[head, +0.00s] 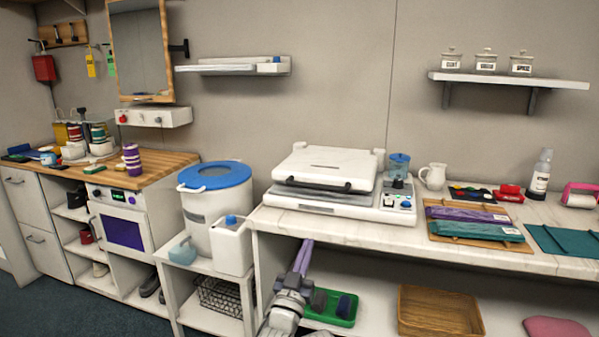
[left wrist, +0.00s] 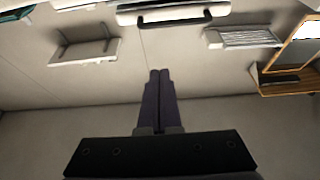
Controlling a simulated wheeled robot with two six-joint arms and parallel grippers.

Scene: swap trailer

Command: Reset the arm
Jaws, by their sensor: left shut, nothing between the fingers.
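My left gripper (head: 302,258) shows at the lower middle of the head view, its purple fingers pointing up in front of the counter's front edge. The fingers are closed together with nothing between them. In the left wrist view the left gripper (left wrist: 159,76) also shows shut and empty, against the wall and shelves beyond. My right gripper is not in view.
A marble-topped counter (head: 400,225) carries a white press (head: 327,170). A white bin with a blue lid (head: 215,175) stands left. Open floor (head: 80,315) is at lower left.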

